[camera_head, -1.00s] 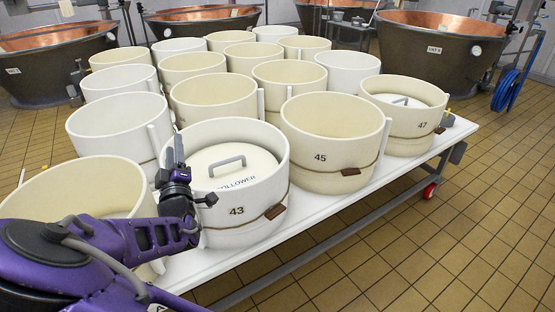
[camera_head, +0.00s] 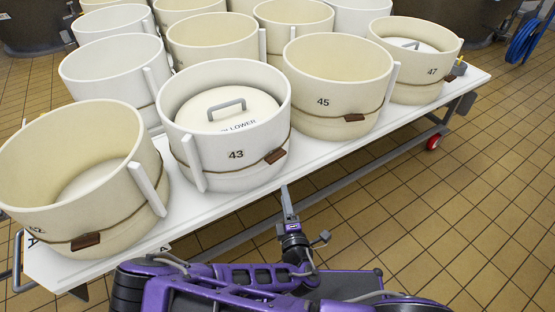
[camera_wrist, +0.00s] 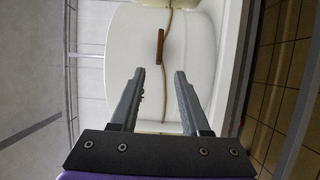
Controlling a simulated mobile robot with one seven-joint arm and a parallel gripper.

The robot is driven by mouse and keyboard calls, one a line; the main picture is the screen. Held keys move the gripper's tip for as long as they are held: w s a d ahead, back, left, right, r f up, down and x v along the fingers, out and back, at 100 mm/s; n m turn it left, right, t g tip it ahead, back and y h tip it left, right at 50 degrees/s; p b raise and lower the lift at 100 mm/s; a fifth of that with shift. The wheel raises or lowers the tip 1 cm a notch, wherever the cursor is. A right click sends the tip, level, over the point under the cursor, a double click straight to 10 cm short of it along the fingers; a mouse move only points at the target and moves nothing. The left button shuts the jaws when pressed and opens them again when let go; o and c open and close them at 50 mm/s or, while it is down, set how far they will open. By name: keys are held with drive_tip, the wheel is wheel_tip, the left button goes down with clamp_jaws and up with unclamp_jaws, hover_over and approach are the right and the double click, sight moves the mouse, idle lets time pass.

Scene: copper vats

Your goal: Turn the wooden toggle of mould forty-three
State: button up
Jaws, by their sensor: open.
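Mould forty-three (camera_head: 215,178) is a white round tub with a follower lid (camera_head: 228,112) inside, near the front edge of the table. Its brown wooden toggle (camera_head: 275,156) sits on a cord around the lower wall, right of the number. In the wrist view the toggle (camera_wrist: 160,46) lies along the cord, beyond the fingertips and lined up with the gap between them. My gripper (camera_head: 287,190) is below and just right of the toggle in the head view, apart from it. In the wrist view my gripper (camera_wrist: 159,74) is open and empty.
Mould 45 (camera_head: 338,85) stands to the right and a cream mould (camera_head: 75,160) to the left, each with a toggle. The white table's (camera_head: 330,152) front edge lies near my gripper. Open tiled floor (camera_head: 480,190) is at the right.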

sight(276, 160)
drive_tip(key=b+x, duration=0.1)
drive_tip(key=x, duration=1.4)
drive_tip(key=shift+w, duration=0.15)
drive_tip(key=shift+c, duration=0.2)
clamp_jaws()
